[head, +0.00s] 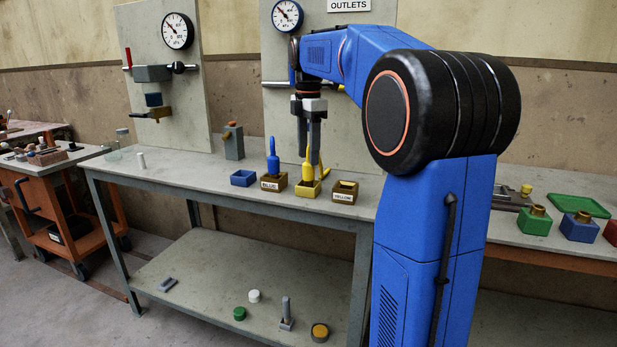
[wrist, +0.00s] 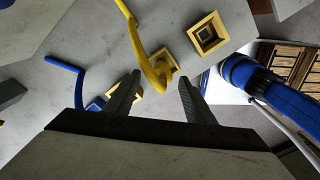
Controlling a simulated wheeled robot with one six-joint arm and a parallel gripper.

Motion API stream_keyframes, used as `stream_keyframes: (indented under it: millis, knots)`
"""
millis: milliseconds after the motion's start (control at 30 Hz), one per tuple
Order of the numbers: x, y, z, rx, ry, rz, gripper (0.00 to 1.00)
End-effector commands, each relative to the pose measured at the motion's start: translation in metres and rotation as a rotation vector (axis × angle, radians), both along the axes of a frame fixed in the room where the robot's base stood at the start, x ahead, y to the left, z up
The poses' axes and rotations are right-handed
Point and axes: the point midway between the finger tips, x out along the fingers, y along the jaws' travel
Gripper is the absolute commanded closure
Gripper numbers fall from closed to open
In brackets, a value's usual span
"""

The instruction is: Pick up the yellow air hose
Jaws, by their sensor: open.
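The yellow air hose (head: 308,171) stands upright in a small yellow holder (head: 307,189) on the bench. In the wrist view the yellow hose (wrist: 150,68) is a thick curved piece lying across the space between my fingertips. My gripper (head: 309,148) points down from above, its fingers at the hose's upper part. In the wrist view my gripper (wrist: 161,80) is open, with a dark finger on each side and no visible grip on the hose. Whether a finger touches it I cannot tell.
A blue hose (head: 273,162) stands in the block labelled BLUE (head: 270,186) just left. The block labelled YELLOW (head: 344,193) is close on the right. An empty blue holder (head: 243,178) is further left. A panel (head: 270,125) with a gauge (head: 287,15) rises behind.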

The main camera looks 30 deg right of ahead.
Motion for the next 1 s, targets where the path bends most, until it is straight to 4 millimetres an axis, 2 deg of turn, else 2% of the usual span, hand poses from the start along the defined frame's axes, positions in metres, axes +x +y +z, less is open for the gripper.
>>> stream_keyframes:
  millis: [300, 633, 667, 800, 867, 1000]
  knots:
    - [-0.004, 0.002, -0.04, 0.0, 0.001, 0.0, 0.51]
    - [-0.004, 0.002, -0.047, 0.0, -0.001, 0.0, 0.51]
    - [-0.004, 0.002, -0.047, 0.0, -0.001, 0.0, 0.53]
    - [-0.004, 0.002, -0.047, 0.0, -0.001, 0.0, 0.87]
    - [-0.004, 0.002, -0.047, 0.0, -0.001, 0.0, 1.0]
    - [-0.004, 0.002, -0.047, 0.0, -0.001, 0.0, 1.0]
